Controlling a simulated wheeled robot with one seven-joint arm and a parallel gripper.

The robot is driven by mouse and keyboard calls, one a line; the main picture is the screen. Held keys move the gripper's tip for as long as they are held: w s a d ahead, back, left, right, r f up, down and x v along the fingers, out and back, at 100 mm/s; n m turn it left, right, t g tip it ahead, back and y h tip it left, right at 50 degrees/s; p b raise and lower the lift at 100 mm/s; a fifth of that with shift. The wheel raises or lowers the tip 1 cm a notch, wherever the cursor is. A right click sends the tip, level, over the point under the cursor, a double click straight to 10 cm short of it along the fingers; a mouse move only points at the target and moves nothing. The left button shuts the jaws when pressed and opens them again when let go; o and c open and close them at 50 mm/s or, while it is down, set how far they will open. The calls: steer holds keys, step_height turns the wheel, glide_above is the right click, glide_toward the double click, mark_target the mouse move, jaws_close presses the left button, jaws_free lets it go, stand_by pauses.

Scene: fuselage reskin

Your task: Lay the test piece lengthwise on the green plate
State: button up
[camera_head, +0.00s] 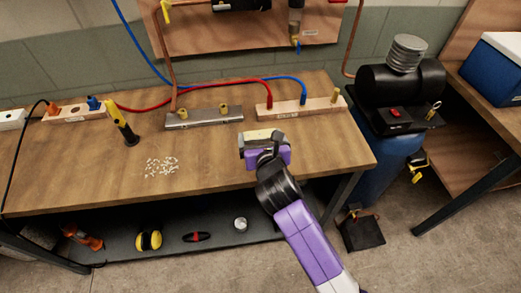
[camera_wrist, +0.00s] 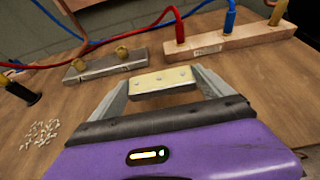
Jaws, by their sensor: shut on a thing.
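The test piece, a short pale-yellow strip with small dots along its top (camera_wrist: 162,81), is held crosswise between the two grey fingers of my gripper (camera_wrist: 163,86). In the head view the test piece (camera_head: 263,134) shows at the end of my purple arm, over the front right part of the wooden bench. My gripper (camera_head: 264,142) is shut on it. The piece seems to be above the bench top, but the exact gap is unclear. I cannot make out a green plate in either view.
A grey metal bar with brass knobs (camera_head: 204,119) and a wooden block with terminals (camera_head: 300,107) lie behind the gripper. Small white bits (camera_head: 161,167) and a yellow-black tool (camera_head: 123,125) are at left. Bare bench (camera_head: 210,160) lies between.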

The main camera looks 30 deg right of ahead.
steer(key=shift+f+b, duration=0.3)
steer(key=shift+f, duration=2.5)
steer(key=shift+f, duration=0.15)
steer(key=o, duration=1.1)
steer(key=shift+s+r, duration=0.15)
steer(key=shift+r, duration=0.05)
steer(key=v, duration=1.1)
steer(key=shift+s+a+r, duration=0.1)
steer(key=shift+s+r, duration=0.05)
steer(key=shift+s, duration=0.2)
